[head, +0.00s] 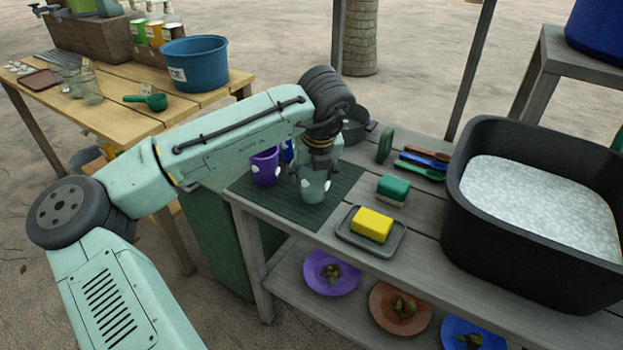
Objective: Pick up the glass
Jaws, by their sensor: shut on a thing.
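My gripper (316,183) points down over the dark green ribbed mat (337,205) on the grey bench. It is shut on a clear, greenish glass (313,193), which looks upright between the fingers. My gripper and wrist hide much of the glass's upper part. I cannot tell whether its base touches the mat. A purple cup (265,168) stands on the mat just left of the glass. A blue cup (288,150) is partly hidden behind my gripper.
A yellow sponge (372,224) on a dark tray and a green-and-white block (392,189) lie right of the mat. A large black tub (462,220) of suds stands farther right. A wooden table with a blue bucket (195,65) stands back left. Plates with scraps sit on the lower shelf.

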